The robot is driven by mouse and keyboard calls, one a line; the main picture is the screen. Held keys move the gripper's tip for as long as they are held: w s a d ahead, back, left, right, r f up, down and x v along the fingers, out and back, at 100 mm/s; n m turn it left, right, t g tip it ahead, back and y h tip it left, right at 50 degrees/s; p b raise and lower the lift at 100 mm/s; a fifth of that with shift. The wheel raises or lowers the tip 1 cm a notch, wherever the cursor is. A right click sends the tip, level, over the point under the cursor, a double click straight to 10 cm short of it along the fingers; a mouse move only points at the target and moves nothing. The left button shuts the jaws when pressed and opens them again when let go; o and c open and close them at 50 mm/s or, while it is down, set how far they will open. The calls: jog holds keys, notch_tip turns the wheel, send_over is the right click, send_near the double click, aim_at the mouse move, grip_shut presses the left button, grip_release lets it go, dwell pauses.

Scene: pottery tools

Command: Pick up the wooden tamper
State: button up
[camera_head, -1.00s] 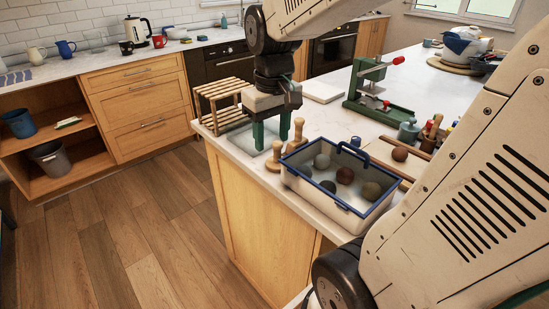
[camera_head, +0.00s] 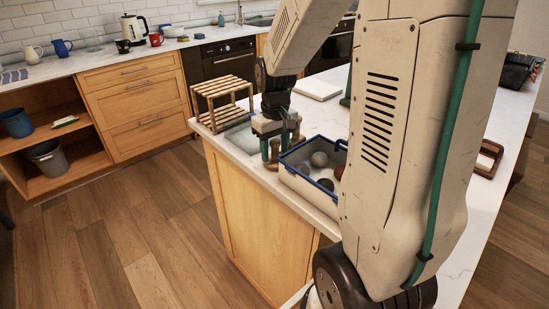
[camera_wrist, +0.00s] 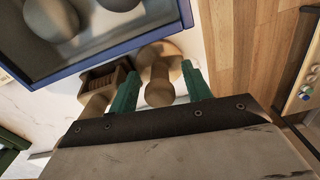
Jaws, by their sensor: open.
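The wooden tamper (camera_wrist: 158,56), a pale turned piece with a round flat base and a knobbed handle, stands on the worktop beside the blue-rimmed tray. In the wrist view its handle is between the two green fingers of my gripper (camera_wrist: 161,88), with gaps showing on both sides. My gripper is open and points down. In the head view my gripper (camera_head: 275,153) is low over the worktop at the tray's left end, and its fingers hide most of the tamper.
The white tray with a blue rim (camera_head: 304,184) holds several clay balls, close beside my gripper. A wooden block tool (camera_wrist: 103,78) stands just left of the tamper in the wrist view. A slatted wooden rack (camera_head: 222,95) stands behind. The worktop edge is near.

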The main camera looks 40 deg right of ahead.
jog(key=shift+f, duration=0.2)
grip_shut()
jog(key=shift+r, duration=0.15)
